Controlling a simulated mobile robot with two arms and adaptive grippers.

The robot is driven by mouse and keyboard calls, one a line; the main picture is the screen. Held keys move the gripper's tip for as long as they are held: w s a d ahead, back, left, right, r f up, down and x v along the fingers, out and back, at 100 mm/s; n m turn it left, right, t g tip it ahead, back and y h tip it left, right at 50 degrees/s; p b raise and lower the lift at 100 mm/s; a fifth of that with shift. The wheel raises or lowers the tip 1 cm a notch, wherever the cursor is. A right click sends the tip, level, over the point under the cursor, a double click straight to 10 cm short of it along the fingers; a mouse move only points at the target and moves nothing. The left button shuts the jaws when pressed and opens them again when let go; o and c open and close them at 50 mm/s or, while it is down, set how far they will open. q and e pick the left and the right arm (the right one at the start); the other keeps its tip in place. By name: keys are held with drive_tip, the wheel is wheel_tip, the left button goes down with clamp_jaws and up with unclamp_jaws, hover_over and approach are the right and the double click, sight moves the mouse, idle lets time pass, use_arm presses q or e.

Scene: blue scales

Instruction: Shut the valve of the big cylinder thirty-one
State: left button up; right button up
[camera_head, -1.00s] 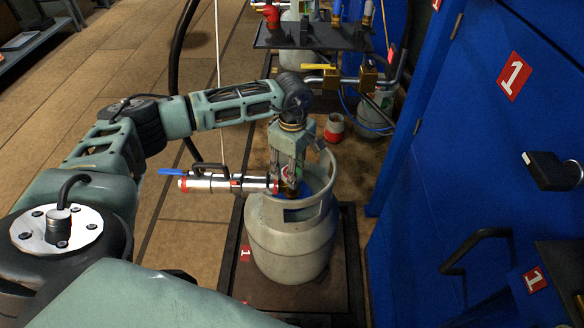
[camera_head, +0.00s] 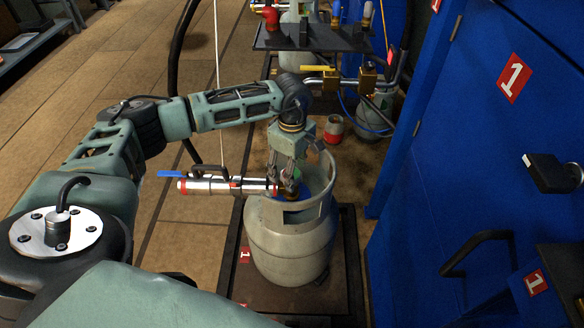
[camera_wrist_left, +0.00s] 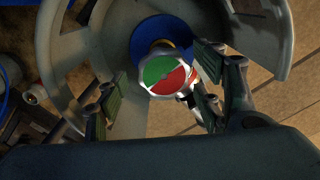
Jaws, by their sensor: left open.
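The big grey cylinder (camera_head: 288,246) stands upright on a dark platform in the head view. Its collar surrounds the top. In the left wrist view the valve handwheel (camera_wrist_left: 167,72) shows a green and red disc in a pale rim, above a blue ring (camera_wrist_left: 160,40). My left gripper (camera_head: 288,185) is over the cylinder top, inside the collar. In the left wrist view its open fingers (camera_wrist_left: 155,90) stand on both sides of the handwheel; I cannot tell whether they touch it. A silver nozzle with a blue lever (camera_head: 215,184) reaches the valve from the left. My right gripper is out of view.
A blue cabinet (camera_head: 490,140) with red number 1 labels stands close on the right. The dark platform (camera_head: 345,270) lies under the cylinder. A dark shelf (camera_head: 310,38) with pipes and another cylinder is behind. Open floor lies at the left.

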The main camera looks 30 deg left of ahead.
use_arm(q)
wheel_tip(320, 180, up, 12)
idle(0.4)
idle(0.5)
